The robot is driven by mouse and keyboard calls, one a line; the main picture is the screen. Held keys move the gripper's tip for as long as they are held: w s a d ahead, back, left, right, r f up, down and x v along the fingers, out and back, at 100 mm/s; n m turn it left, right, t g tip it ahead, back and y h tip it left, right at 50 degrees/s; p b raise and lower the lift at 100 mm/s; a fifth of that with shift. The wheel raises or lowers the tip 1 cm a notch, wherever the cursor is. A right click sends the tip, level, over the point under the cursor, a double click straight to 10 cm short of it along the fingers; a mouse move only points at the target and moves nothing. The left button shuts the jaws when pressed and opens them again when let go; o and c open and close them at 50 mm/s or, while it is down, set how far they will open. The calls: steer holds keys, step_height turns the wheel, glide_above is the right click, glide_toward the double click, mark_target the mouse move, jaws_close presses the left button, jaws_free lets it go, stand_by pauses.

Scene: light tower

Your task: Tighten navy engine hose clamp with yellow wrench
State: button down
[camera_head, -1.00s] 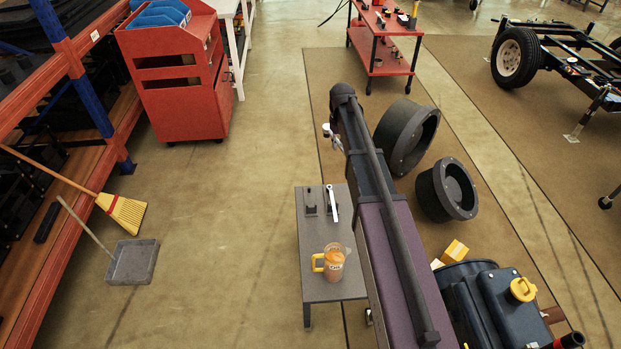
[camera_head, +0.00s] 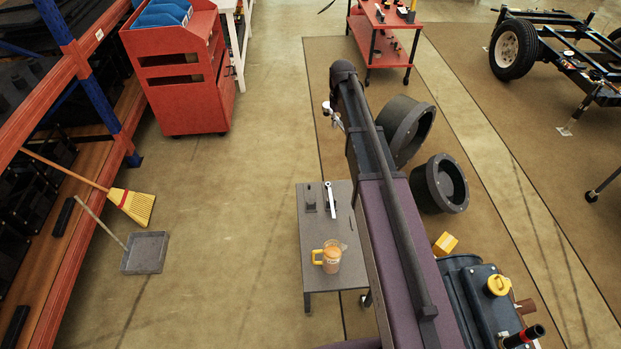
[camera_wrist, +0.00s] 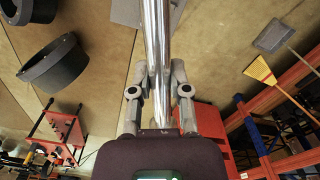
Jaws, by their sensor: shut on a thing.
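The navy engine (camera_head: 478,305), with a yellow cap on top, stands at the lower right in the head view. I cannot make out a hose clamp on it. In the wrist view my gripper (camera_wrist: 158,75) is shut on a thick, shiny metal shaft (camera_wrist: 158,30), which runs out past the top edge. No yellow shows on the shaft, and its far end is out of view, so I cannot tell whether it is the yellow wrench. In the head view my arm mostly hides the gripper. It is well apart from the engine.
Dark rings (camera_head: 440,184) and a yellow box (camera_head: 445,243) lie right of my arm.

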steer(key=shift+r+p, duration=1.05)
steer(key=shift+r, duration=0.45)
steer(key=shift+s+a, duration=0.1)
